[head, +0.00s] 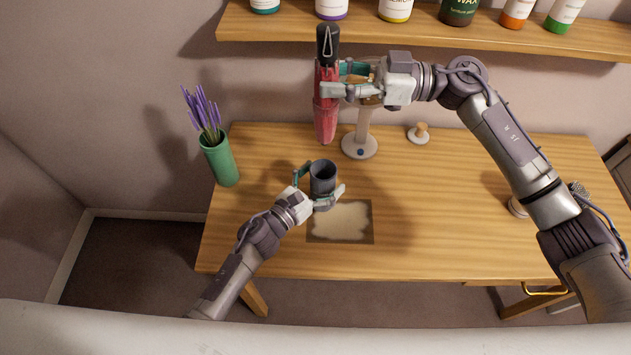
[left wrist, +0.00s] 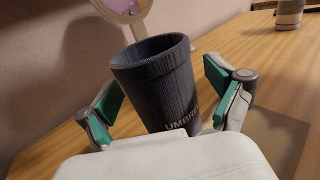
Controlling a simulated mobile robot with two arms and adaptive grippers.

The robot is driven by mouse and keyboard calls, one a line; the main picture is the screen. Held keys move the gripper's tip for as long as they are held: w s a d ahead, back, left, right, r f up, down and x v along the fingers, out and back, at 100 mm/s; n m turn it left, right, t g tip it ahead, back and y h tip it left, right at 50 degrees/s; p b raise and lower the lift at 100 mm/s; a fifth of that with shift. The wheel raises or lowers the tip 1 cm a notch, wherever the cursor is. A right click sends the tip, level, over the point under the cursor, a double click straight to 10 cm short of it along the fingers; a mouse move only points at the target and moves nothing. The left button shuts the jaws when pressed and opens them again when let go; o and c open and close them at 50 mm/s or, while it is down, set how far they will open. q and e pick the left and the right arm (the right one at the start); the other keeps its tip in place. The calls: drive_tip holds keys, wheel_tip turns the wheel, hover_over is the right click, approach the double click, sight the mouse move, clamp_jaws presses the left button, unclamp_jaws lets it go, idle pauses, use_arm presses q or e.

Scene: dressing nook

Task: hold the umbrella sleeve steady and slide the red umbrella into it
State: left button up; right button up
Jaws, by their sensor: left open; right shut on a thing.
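The red umbrella (head: 326,105) with a black handle at its top hangs upright, tip down, above the table. My right gripper (head: 345,82) is shut on the red umbrella. The umbrella sleeve (head: 322,177) is a dark, ribbed, open-topped cup standing on the table, below the umbrella tip and apart from it. My left gripper (head: 320,188) is open, with its fingers on either side of the sleeve. In the left wrist view the sleeve (left wrist: 155,80) stands between the open fingers, with gaps at both sides. Lettering beginning "UMBR" shows on it.
A green vase (head: 219,160) of purple flowers stands at the left of the table (head: 440,220). A white stand (head: 360,147) is behind the sleeve, partly hidden by my right gripper. A patterned mat (head: 340,222) lies in front. A shelf (head: 420,34) with several bottles is above.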

sight(332, 133)
use_arm(q)
drive_tip(key=shift+c, duration=0.2)
drive_tip(key=c, duration=1.2)
use_arm(e)
drive_tip(key=shift+f, duration=6.45)
drive_tip(key=o, duration=1.4)
drive_tip(key=d, duration=1.2)
